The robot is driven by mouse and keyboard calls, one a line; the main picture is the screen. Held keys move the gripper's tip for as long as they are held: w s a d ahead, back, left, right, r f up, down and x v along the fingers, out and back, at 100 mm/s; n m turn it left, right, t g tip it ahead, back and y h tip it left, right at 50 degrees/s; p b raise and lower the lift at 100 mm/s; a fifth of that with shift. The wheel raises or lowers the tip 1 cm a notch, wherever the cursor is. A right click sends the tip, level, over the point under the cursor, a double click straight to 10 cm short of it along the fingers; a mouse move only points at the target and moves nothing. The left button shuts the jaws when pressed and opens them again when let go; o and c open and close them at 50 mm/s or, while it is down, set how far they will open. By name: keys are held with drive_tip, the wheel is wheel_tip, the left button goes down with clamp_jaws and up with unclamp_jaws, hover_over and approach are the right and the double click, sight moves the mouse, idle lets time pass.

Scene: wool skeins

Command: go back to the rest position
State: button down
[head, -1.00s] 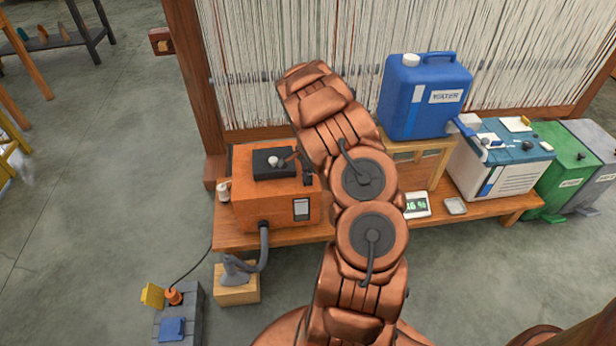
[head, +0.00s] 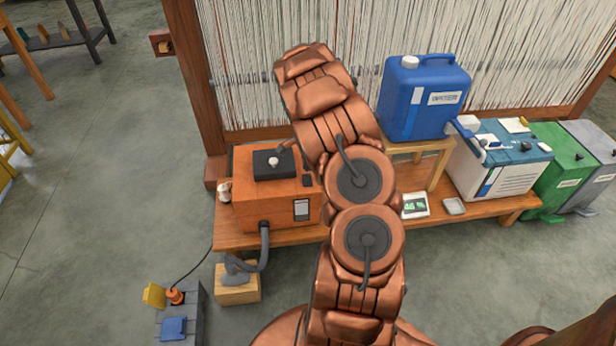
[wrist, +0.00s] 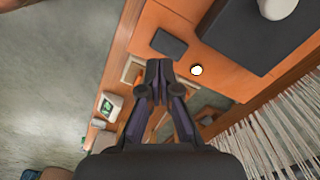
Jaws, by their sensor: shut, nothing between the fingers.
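My gripper (wrist: 160,75) shows in the wrist view with its two dark fingers together and nothing between them. It is over the bench, close to the side of the orange box (wrist: 185,50). In the head view my copper arm hides the gripper. The orange box (head: 262,205) with a dark top plate (head: 272,164) stands on the wooden bench (head: 285,240), to the left of my arm.
A blue water jug (head: 422,98) stands on a small wooden stand right of my arm. A loom with hanging threads (head: 240,70) rises behind.

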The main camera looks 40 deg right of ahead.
drive_tip(key=shift+r, duration=0.3)
idle(0.4)
drive_tip(key=s+a+r+n+g, duration=0.1)
drive_tip(key=s+a+r+n, duration=0.3)
drive_tip(key=a+r, duration=0.5)
drive_tip(key=s+a+r+n, duration=0.45)
drive_tip(key=a+r, duration=0.35)
drive_tip(key=a, duration=0.3)
drive_tip(key=s+a+r+n+g, duration=0.1)
drive_tip(key=s+a+r+n, duration=0.1)
drive_tip(key=s+a+n, duration=0.6)
drive_tip(key=s+a+r+n+g, duration=0.1)
drive_tip(key=s+a+r+n, duration=0.15)
drive_tip(key=s+a, duration=0.85)
wheel_tip(320, 180, up, 25)
drive_tip(key=s+d+t+p, duration=0.1)
drive_tip(key=s+d+p, duration=0.1)
drive_tip(key=p, duration=2.2)
drive_tip(key=shift+s+r, duration=0.15)
drive_tip(key=shift+s, duration=0.1)
